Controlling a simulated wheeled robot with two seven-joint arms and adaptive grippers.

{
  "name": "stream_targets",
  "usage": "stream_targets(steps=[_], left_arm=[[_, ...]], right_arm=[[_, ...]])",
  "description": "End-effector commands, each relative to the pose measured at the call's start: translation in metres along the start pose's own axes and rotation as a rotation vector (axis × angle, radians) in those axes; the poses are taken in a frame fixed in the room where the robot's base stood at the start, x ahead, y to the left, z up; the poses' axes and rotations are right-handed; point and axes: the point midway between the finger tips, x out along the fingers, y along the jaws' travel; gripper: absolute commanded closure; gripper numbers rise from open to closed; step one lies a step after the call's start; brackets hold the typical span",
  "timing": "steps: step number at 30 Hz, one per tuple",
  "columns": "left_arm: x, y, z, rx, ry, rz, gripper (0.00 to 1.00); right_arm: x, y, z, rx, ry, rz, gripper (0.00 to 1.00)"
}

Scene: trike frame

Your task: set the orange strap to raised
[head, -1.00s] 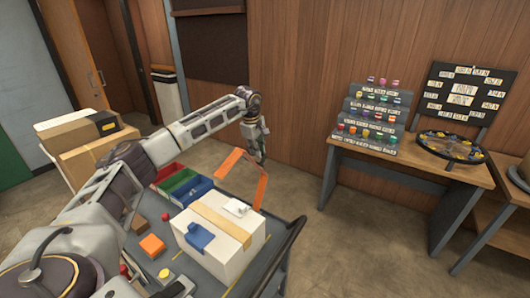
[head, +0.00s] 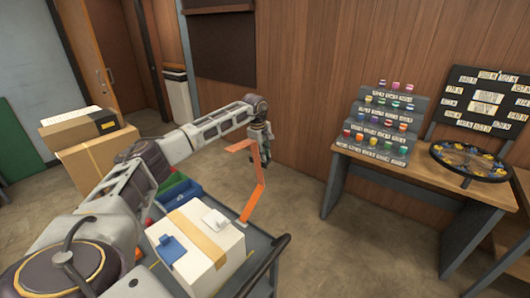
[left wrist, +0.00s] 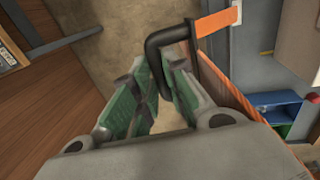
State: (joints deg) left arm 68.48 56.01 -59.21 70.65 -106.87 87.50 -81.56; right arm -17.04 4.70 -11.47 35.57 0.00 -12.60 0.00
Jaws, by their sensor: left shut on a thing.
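The orange strap (head: 258,178) stands up in bent lengths from the right side of the cart, beside the white box (head: 196,247). Its upper length reaches my left gripper (head: 265,158), which is high above the cart. In the left wrist view the strap (left wrist: 222,24) runs along the upper right, with a dark bent loop beside it (left wrist: 152,48). My left gripper (left wrist: 165,85) is shut on the strap at this loop; the exact contact is partly hidden by the fingers. My right gripper is not in view.
The grey cart (head: 262,262) carries a blue bin (head: 183,194) and the white box with a tan band and a blue clip (head: 171,248). Cardboard boxes (head: 92,150) stand at the left. A wooden table (head: 420,180) with a stepped rack (head: 378,125) stands right, beyond open floor.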

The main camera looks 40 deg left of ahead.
Motion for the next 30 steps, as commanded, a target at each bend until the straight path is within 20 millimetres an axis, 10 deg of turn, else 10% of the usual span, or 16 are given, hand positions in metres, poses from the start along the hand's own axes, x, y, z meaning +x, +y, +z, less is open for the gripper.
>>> stream_targets(steps=[16,17,20,30], left_arm=[[-0.0015,0.0059,-0.0045,-0.002,0.007,0.028,1.0],[-0.0016,0.006,-0.0045,-0.003,0.007,0.029,0.79],[-0.0015,0.0058,-0.0046,-0.003,0.007,0.028,0.66],[0.0014,0.0031,-0.0049,-0.005,0.008,0.018,0.65]], right_arm=[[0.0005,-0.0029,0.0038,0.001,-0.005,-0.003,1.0],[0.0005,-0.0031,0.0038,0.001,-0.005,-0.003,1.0],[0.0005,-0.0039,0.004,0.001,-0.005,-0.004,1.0],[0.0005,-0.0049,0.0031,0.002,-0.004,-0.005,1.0]])
